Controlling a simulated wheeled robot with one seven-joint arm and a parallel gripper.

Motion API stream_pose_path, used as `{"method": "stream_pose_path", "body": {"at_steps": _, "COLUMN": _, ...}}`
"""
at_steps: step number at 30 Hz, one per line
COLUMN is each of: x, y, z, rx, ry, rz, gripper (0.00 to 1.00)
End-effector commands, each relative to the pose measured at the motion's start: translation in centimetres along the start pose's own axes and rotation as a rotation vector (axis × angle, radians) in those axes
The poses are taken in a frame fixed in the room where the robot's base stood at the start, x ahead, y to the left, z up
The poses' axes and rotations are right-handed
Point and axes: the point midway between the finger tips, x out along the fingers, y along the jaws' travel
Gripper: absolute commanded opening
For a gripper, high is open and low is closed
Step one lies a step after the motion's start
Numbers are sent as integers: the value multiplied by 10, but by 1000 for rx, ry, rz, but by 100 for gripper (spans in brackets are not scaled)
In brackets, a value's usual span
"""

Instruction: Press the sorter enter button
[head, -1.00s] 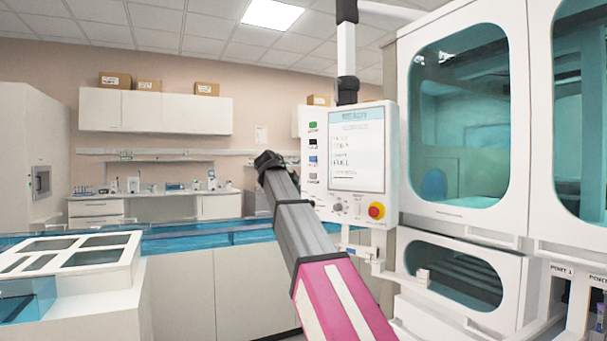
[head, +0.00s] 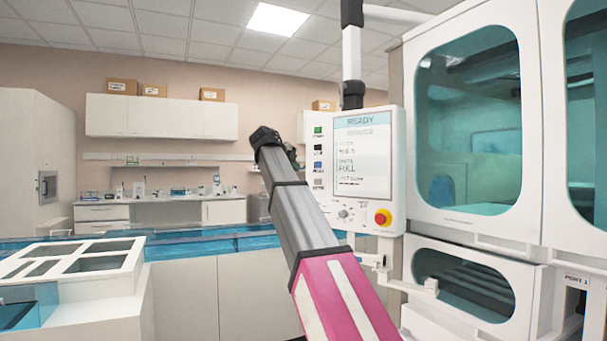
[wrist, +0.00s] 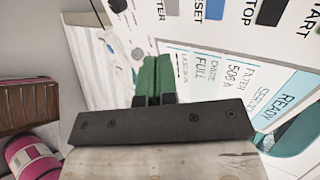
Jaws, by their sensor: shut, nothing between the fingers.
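The sorter's control panel (head: 361,170) is a white upright box whose screen reads READY. A column of green, black, blue and grey buttons runs down its left side. The lowest, grey button (head: 318,183) is probably enter; its label is too small to read here. In the wrist view the panel (wrist: 205,65) appears turned sideways, with START, STOP, RESET and a partial "TER" label along the top. My gripper (wrist: 154,62) has its green fingers together and empty, over the panel's lower screen area; contact cannot be told. In the head view its dark wrist end is left of the panel.
A red and yellow emergency knob (head: 383,217) and a small grey knob (head: 343,214) are low on the panel. The large white machine (head: 470,220) with teal windows stands right. A white slotted unit (head: 70,262) is at left. Free space lies left of the panel.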

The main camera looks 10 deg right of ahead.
Motion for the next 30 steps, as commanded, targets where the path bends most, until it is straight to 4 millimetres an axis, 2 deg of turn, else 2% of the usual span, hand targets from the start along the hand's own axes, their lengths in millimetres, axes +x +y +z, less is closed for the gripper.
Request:
{"method": "stream_pose_path", "body": {"at_steps": 16, "x": 97, "y": -1, "z": 0, "rx": -1, "ry": 2, "rz": 1, "gripper": 0}}
{"method": "stream_pose_path", "body": {"at_steps": 18, "x": 106, "y": -9, "z": 1, "rx": 0, "ry": 2, "rz": 0, "gripper": 0}}
{"method": "stream_pose_path", "body": {"at_steps": 24, "x": 122, "y": -18, "z": 0, "rx": 0, "ry": 0, "rz": 0, "gripper": 0}}
{"method": "stream_pose_path", "body": {"at_steps": 30, "x": 127, "y": -20, "z": 0, "rx": -1, "ry": -1, "rz": 0, "gripper": 0}}
